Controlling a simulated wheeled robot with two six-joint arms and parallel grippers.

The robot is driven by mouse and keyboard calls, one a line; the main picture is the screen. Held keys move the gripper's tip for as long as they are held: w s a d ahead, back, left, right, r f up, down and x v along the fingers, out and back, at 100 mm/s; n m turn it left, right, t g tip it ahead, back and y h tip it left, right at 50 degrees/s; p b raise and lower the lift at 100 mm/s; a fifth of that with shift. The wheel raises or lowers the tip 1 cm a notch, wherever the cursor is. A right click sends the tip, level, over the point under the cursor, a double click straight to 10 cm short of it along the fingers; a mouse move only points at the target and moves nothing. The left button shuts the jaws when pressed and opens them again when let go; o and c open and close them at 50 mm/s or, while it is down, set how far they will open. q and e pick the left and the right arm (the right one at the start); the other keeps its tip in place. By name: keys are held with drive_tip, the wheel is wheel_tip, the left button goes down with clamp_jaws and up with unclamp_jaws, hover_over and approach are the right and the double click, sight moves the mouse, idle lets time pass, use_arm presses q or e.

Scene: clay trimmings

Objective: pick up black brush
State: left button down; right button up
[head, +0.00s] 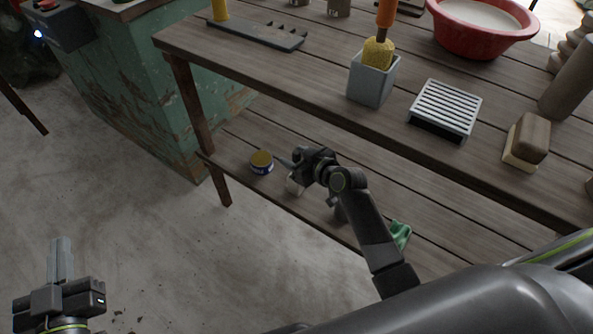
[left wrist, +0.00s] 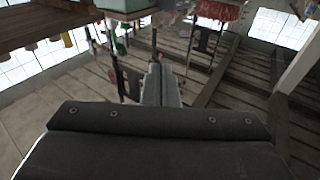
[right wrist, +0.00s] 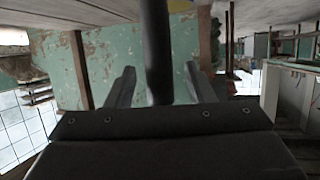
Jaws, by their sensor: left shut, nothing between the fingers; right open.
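My right gripper (head: 288,168) is over the lower shelf of the table, beside a small round tin. In the right wrist view, a dark upright rod (right wrist: 157,50) stands between the fingers of my right gripper (right wrist: 160,86), which are spread wide with gaps on both sides. It looks like the black brush's handle; its ends are out of view or hidden. In the head view I cannot clearly make the brush out; a small pale object (head: 294,186) shows just below the gripper. My left gripper (head: 61,260) is shut and empty over the floor at the far left.
The tin (head: 262,168) with a yellowish top is on the lower shelf (head: 237,130), left of my right gripper. A green object (head: 400,235) lies nearer. The upper tabletop (head: 320,78) overhangs the shelf, with a grey pot (head: 370,85) and slatted box (head: 446,108) near its edge.

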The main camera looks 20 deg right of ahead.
drive_tip(key=shift+x, duration=0.75)
use_arm(q)
wheel_tip(320, 180, up, 3)
drive_tip(key=shift+s+d+r+t, duration=0.1)
drive_tip(key=shift+s+d+t, duration=0.05)
drive_tip(key=shift+t, duration=0.85)
use_arm(e)
drive_tip(key=shift+c, duration=0.2)
clamp_jaws()
